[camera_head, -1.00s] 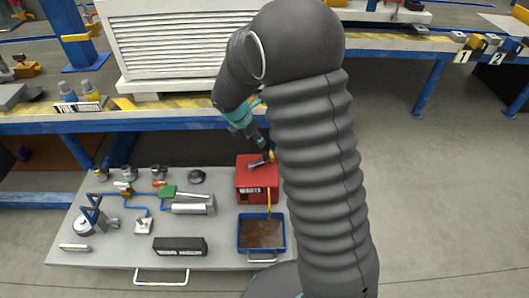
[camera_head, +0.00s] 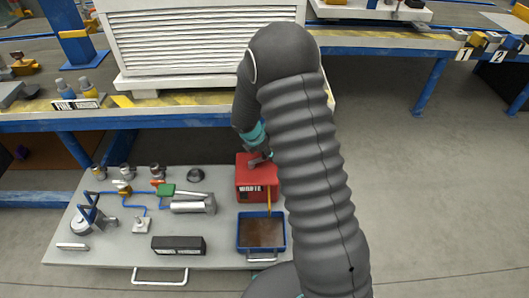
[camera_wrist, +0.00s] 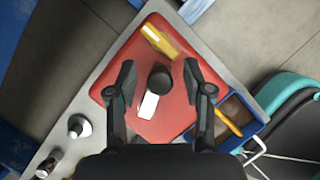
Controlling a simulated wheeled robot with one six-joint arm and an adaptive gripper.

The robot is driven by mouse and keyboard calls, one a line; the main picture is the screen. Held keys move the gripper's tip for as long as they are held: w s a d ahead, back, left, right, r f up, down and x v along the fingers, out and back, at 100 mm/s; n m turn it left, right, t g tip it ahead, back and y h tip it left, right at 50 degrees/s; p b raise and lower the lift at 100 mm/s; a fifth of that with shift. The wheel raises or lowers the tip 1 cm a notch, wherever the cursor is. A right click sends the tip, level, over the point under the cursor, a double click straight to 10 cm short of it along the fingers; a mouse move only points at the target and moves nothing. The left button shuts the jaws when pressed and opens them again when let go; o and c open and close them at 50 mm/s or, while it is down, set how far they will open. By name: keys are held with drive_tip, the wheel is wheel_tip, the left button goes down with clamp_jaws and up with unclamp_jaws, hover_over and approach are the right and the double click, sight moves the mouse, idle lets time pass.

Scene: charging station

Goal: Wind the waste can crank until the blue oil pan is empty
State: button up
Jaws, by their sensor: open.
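The red waste can (camera_head: 256,184) stands on the grey board, with a WASTE label on its front. The wrist view looks down on its red top (camera_wrist: 180,115). A round black knob (camera_wrist: 160,86), apparently the crank's grip, shows there with a pale bar (camera_wrist: 149,106) beside it. My gripper (camera_wrist: 160,76) is open, one finger on each side of the knob, with gaps visible. In the head view my arm partly hides my gripper and the crank. The blue oil pan (camera_head: 240,246) sits in front of the can and holds brown oil (camera_head: 262,233).
A yellow hose (camera_head: 269,203) runs from the can toward the pan. A yellow piece (camera_wrist: 158,41) lies on the can's far top. The grey board (camera_head: 120,255) carries a black box (camera_head: 179,245) and several fittings left of the can. A blue bench edge (camera_head: 130,124) runs behind.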

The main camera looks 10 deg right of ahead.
clamp_jaws()
drive_tip(key=shift+s+m, duration=0.15)
drive_tip(key=shift+m, duration=0.15)
drive_tip(key=s+m+g, duration=0.1)
drive_tip(key=m, duration=0.1)
drive_tip(key=s+m+g, duration=0.1)
drive_tip(key=m, duration=0.1)
drive_tip(key=shift+m+h, duration=0.3)
drive_tip(key=s+m+g, duration=0.1)
drive_tip(key=m, duration=0.1)
drive_tip(key=s+a+m, duration=0.1)
drive_tip(key=m, duration=0.1)
drive_tip(key=shift+m+g+p, duration=0.3)
drive_tip(key=shift+g+p, duration=0.05)
drive_tip(key=shift+g, duration=0.05)
drive_tip(key=m, duration=0.1)
drive_tip(key=s+a+m+g, duration=0.1)
drive_tip(key=m, duration=0.2)
drive_tip(key=shift+s+a+g+y, duration=0.15)
drive_tip(key=shift+a+g+y, duration=0.15)
drive_tip(key=shift+y, duration=0.1)
drive_tip(key=shift+s+a+m+g+y, duration=0.25)
drive_tip(key=shift+a+m, duration=0.2)
drive_tip(key=shift+m, duration=0.7)
drive_tip(key=shift+s+a+m+g+y, duration=0.1)
drive_tip(key=shift+a+m+g+y, duration=0.25)
drive_tip(key=shift+m, duration=0.8)
drive_tip(key=shift+a, duration=0.1)
